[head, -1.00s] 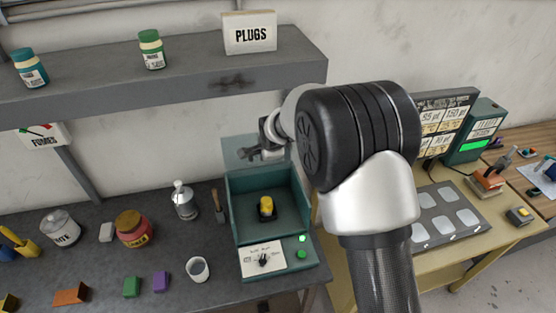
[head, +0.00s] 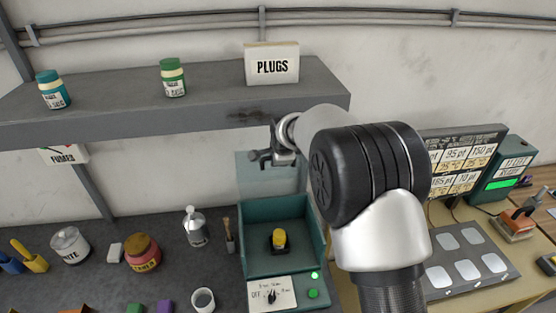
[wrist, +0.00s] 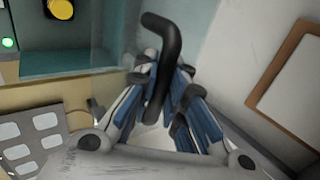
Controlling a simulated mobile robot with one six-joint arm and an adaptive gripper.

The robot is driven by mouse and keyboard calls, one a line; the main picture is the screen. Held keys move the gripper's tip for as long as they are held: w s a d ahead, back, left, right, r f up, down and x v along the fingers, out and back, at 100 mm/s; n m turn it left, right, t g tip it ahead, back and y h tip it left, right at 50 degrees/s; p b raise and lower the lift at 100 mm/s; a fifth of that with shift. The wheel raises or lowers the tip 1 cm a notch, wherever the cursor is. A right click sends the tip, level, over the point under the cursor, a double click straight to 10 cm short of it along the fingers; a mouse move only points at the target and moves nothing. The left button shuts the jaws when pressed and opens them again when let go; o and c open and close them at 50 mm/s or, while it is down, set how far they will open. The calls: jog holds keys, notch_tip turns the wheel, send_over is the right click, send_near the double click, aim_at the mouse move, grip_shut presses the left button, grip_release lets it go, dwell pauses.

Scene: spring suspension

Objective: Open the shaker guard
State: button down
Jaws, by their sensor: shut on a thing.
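The shaker (head: 318,262) is a teal open-topped box on the grey bench in the head view, with a yellow-topped item (head: 279,240) inside. Its guard (head: 248,172) is a see-through teal panel that stands raised at the back of the box, so the inside is open to view. My gripper (head: 272,157) is at the guard's upper edge. In the wrist view my gripper (wrist: 162,88) is shut on a black curved handle (wrist: 165,35). My arm hides part of the area right of the guard.
A grey shelf (head: 190,118) runs above, close to my gripper, bearing two jars and a PLUGS sign (head: 272,66). A dial panel (head: 272,293) with green lights fronts the shaker. A spray bottle (head: 195,228) and brush (head: 229,236) stand left. A grey tray (head: 470,262) lies right.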

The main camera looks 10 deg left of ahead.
jog(key=shift+w+r, duration=0.15)
jog(key=shift+r, duration=0.25)
jog(key=c, duration=2)
grip_release()
jog(key=shift+c, duration=0.2)
jog(key=shift+o, duration=1.3)
jog(key=shift+s+d, duration=0.1)
jog(key=shift+s, duration=0.15)
jog(key=shift+o, duration=0.9)
jog(key=shift+f, duration=0.2)
jog(key=v, duration=1.2)
